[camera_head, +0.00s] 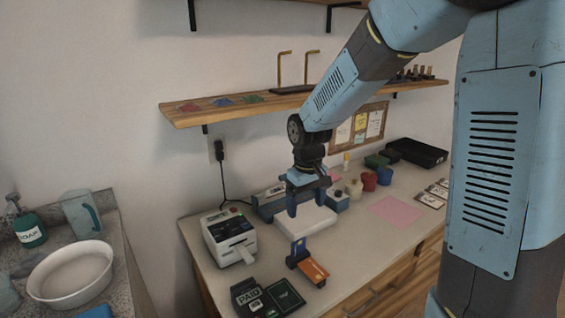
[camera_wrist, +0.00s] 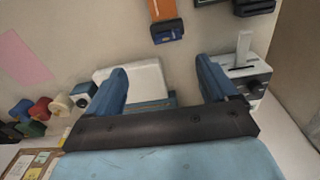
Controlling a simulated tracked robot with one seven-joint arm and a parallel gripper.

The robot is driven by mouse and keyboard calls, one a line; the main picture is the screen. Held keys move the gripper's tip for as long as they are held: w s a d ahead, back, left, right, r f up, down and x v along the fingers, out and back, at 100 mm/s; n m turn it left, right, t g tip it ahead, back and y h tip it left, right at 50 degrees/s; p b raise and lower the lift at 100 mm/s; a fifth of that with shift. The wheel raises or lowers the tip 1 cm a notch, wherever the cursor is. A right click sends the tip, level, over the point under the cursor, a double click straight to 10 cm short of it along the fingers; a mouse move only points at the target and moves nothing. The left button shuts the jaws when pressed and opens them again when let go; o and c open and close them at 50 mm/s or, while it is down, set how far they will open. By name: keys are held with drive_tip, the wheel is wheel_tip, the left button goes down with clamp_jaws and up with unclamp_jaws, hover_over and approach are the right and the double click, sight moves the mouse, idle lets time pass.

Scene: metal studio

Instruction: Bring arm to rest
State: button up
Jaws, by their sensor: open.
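My gripper (camera_head: 308,199) hangs from my blue arm, pointing down over the counter (camera_head: 345,258), in front of and above a white box-like block (camera_head: 306,220). Its two blue fingers are apart with nothing between them. In the wrist view my gripper (camera_wrist: 160,90) shows the same two spread fingers, with the white block (camera_wrist: 148,74) behind the left finger and the gap. My arm is bent and reaches out from the upper right of the head view. My gripper hides part of the white block and of the items behind it.
A label printer (camera_head: 229,238) stands left, an orange card in a blue holder (camera_head: 308,266) in front. Black PAID items (camera_head: 265,298) lie at the front edge. Coloured pots (camera_head: 368,181), a pink sheet (camera_head: 396,210) and a black tray (camera_head: 416,153) are right. A wooden shelf (camera_head: 250,108) runs above.

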drive_tip(key=s+d+r+m+t, duration=0.2)
drive_tip(key=s+d+r+m, duration=0.1)
drive_tip(key=s+d+r, duration=0.4)
drive_tip(key=s+d+r+m+t, duration=0.2)
drive_tip(key=s+d+r, duration=0.5)
drive_tip(key=s, duration=0.7)
drive_tip(key=shift+d+r+m+t, duration=0.35)
drive_tip(key=shift+r+t, duration=0.25)
drive_tip(key=shift+r, duration=0.75)
